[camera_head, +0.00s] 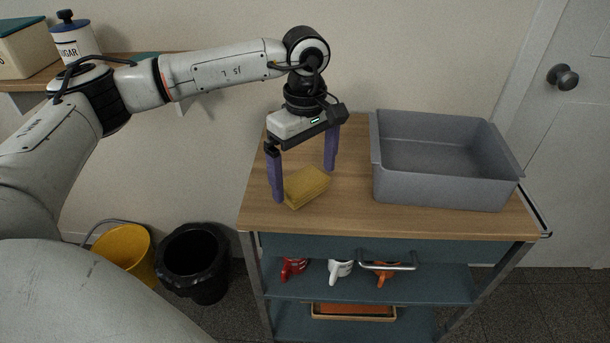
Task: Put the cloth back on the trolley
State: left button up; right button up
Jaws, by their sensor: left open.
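A folded yellow cloth (308,187) lies on the wooden top of the trolley (345,218), towards its left side. My left gripper (304,183) points down over the cloth with its two purple fingers spread. One finger is at the cloth's left end and the other is behind it. The fingers are apart, and I see no grip on the cloth. My right gripper is not in view.
A grey open bin (440,187) stands on the right of the trolley top. A yellow bucket (124,250) and a black bin (193,262) stand on the floor at left. A door (570,150) is at right.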

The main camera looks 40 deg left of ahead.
aim_at(305, 182)
pick_arm(q)
notch_tip(305, 182, up, 11)
dwell(0.3)
dwell(0.5)
